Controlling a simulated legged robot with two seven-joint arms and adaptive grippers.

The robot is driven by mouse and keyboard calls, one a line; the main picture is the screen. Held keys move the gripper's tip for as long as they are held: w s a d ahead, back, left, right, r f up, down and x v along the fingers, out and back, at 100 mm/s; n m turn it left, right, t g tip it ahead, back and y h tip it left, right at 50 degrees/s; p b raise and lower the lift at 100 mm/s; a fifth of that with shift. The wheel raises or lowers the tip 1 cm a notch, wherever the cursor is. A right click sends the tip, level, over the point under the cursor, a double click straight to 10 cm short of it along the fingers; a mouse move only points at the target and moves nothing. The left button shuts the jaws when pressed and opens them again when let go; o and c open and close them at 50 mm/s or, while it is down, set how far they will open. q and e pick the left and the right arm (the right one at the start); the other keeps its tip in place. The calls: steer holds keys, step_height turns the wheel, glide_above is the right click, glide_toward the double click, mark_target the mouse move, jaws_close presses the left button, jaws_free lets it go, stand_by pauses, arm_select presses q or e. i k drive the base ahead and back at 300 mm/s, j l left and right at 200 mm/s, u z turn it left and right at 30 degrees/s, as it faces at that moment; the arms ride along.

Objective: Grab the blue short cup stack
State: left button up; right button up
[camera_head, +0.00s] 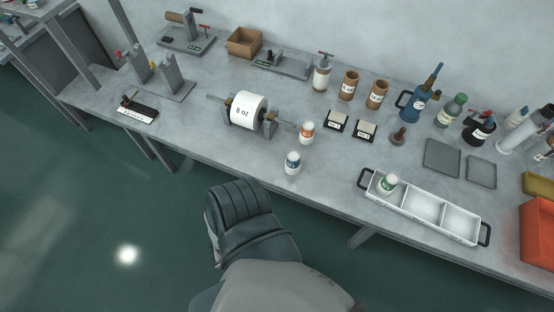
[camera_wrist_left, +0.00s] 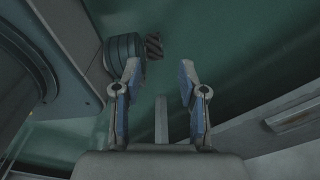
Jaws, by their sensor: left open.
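The blue short cup stack (camera_head: 293,162) is a small white stack with a blue band. It stands upright near the table's front edge, in the middle of the head view. A similar stack with an orange band (camera_head: 307,132) stands just behind it, and one with a green band (camera_head: 387,184) sits in the left compartment of a white tray. My left gripper (camera_wrist_left: 160,77) is open and empty in the left wrist view, with green floor beyond its fingers. It does not show in the head view, and no cup shows in the wrist view. My right gripper is in neither view.
The grey table (camera_head: 210,153) spans the head view. A white 8 oz roll (camera_head: 249,111) on a stand is left of the cup stacks. The white divided tray (camera_head: 426,215) lies to the right. Bottles and black-based cards stand behind. The table between stack and tray is clear.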

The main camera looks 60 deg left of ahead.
mark_target(293, 163)
steer(key=u, duration=1.95)
